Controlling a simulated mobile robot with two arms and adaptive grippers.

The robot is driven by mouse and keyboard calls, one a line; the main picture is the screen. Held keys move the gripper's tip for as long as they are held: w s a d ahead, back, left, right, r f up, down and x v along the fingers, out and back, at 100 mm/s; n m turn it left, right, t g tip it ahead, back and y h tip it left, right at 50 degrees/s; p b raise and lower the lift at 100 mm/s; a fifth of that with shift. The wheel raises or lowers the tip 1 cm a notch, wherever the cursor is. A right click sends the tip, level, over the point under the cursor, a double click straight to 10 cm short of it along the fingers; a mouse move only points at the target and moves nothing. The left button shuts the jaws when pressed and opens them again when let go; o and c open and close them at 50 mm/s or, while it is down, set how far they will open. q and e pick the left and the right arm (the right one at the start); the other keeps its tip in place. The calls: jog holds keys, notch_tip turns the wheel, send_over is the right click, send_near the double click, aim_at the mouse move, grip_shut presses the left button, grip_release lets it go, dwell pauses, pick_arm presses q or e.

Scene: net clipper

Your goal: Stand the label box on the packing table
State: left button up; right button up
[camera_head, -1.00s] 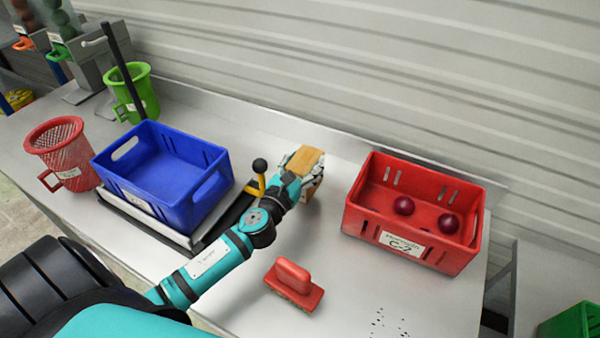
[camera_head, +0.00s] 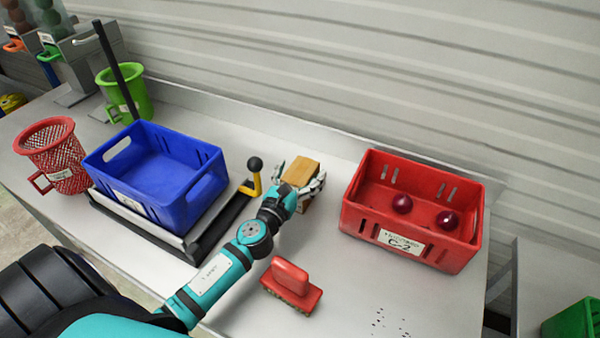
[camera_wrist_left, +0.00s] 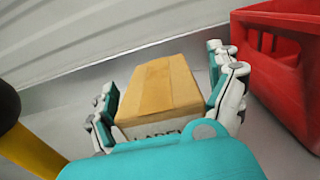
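The label box (camera_head: 301,172) is a tan cardboard box with a white lower front, on the packing table (camera_head: 345,265) between the blue and red crates. In the left wrist view the box (camera_wrist_left: 160,88) shows its taped top and part of the word "LABEL" on its front. My left gripper (camera_head: 300,184) has its fingers spread on either side of the box. In the wrist view a narrow gap shows between the box and the right finger; contact on the left is unclear. The box's lower part is hidden by my gripper. My right gripper is not in view.
A blue crate (camera_head: 193,212) sits on a scale to the left, with a black-knobbed yellow lever (camera_head: 255,175) near my gripper. A red crate (camera_head: 350,217) with two dark red balls stands right. A red-handled brush (camera_head: 291,282) lies in front. Red and green baskets stand far left.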

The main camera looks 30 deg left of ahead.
pick_arm(q)
jog(key=shift+r, duration=0.2)
jog(key=shift+s+f, duration=0.15)
jog(key=shift+s, duration=0.15)
jog(key=s+b, duration=0.3)
jog(key=s, duration=0.8)
jog(key=shift+s+d, duration=0.25)
jog(key=shift+d, duration=0.1)
